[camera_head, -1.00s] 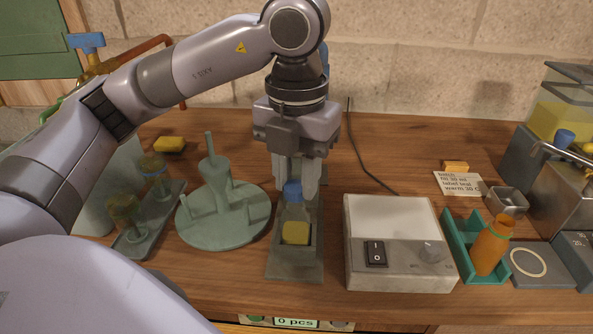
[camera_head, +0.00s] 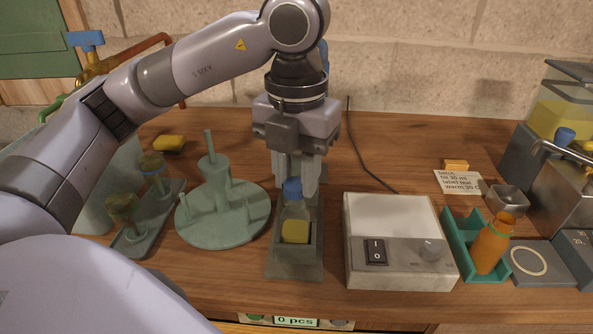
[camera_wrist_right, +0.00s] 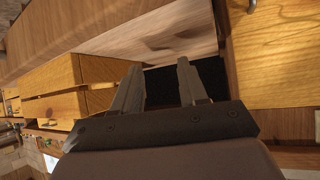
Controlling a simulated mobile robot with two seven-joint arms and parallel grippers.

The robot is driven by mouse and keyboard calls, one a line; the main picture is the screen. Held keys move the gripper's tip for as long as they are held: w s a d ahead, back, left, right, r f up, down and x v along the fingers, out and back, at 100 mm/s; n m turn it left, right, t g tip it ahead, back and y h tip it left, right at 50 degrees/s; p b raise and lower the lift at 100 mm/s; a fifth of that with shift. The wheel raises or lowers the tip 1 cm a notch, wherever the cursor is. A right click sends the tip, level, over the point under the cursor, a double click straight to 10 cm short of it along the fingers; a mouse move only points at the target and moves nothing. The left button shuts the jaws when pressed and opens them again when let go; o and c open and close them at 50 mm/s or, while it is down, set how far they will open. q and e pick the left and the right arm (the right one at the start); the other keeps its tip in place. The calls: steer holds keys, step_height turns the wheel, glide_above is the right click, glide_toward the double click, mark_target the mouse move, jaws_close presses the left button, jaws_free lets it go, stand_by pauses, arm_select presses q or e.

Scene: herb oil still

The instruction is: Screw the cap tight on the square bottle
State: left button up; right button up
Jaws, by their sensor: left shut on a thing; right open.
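The square bottle (camera_head: 296,216) is clear with yellow contents low inside. It stands upright in a grey-green holder (camera_head: 295,263) at the middle of the table. A blue cap (camera_head: 292,188) sits at the top of its neck; I cannot tell how tight it is. My left gripper (camera_head: 296,186) points down from above and is shut on the cap, its fingers partly behind it. My right gripper (camera_wrist_right: 160,85) shows in the right wrist view, open and empty, by wooden drawer fronts away from the bottle.
A round green stand (camera_head: 222,220) with pegs is left of the bottle. A white-topped switch box (camera_head: 392,225) is close on the right. Further right, an orange bottle (camera_head: 491,245) leans in a teal holder (camera_head: 457,243).

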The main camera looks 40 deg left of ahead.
arm_select(q)
steer(key=shift+f+b, duration=0.6)
steer(key=shift+f, duration=0.1)
arm_select(e)
steer(key=shift+f, duration=0.7)
arm_select(q)
steer(key=shift+o, duration=0.8)
jaws_close()
steer(key=m+b, duration=0.1)
steer(key=m, duration=0.1)
steer(key=shift+m, duration=0.4)
arm_select(e)
steer(key=shift+f, duration=0.45)
arm_select(q)
steer(key=m, duration=0.4)
arm_select(e)
steer(key=shift+r, duration=0.1)
arm_select(q)
steer(key=m, duration=0.4)
steer(key=shift+m, duration=0.4)
steer(key=m, duration=0.7)
steer(key=shift+a+m, duration=0.1)
steer(key=shift+m, duration=0.3)
